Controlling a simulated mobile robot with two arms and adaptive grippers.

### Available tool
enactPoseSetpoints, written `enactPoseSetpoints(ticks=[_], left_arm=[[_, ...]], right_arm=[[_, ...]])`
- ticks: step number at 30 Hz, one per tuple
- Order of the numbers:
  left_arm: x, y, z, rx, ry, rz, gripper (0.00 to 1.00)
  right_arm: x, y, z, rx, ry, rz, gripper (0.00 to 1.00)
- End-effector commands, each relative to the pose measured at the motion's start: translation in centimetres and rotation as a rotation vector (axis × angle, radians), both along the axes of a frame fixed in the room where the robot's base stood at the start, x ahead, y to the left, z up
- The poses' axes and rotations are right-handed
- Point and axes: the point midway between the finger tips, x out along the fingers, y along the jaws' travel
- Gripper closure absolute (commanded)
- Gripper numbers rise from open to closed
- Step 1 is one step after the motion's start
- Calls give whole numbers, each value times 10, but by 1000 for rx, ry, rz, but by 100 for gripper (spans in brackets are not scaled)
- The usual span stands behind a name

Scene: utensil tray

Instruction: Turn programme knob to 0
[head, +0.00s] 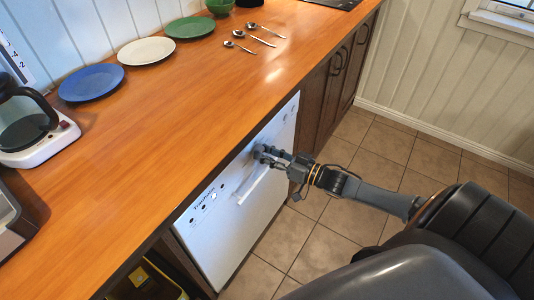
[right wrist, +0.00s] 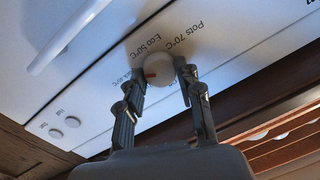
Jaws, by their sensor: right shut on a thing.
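The white dishwasher front (head: 230,225) is below the wooden counter, with a bar handle (head: 252,184) that also shows in the right wrist view (right wrist: 68,36). My right gripper (head: 262,153) is at the upper part of this front. In the right wrist view, the round white programme knob (right wrist: 158,68) sits between the fingers of my right gripper (right wrist: 160,75), which is shut on it. A red mark on the knob points left in that view. The labels "Eco 50°C" and "Pots 70°C" are printed beside it. My left gripper is not in view.
The counter (head: 180,120) holds a blue plate (head: 91,83), a white plate (head: 146,51), a green plate (head: 190,27), several spoons (head: 262,41) and a coffee maker (head: 30,125). Small round buttons (right wrist: 55,133) are on the panel. The tiled floor (head: 320,240) is clear.

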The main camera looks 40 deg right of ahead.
Motion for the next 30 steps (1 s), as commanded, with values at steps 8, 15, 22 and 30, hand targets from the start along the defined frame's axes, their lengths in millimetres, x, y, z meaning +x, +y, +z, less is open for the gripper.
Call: enactPoseSetpoints(ticks=[8, 15, 22, 30], left_arm=[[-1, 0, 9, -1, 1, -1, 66], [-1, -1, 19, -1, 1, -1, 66], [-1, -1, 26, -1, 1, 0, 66], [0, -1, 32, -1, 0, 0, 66]], right_arm=[[0, 0, 3, -136, -58, -1, 96], [0, 0, 3, -339, -141, -2, 96], [0, 1, 4, -539, -225, -2, 96], [0, 2, 4, -778, -325, -1, 96]])
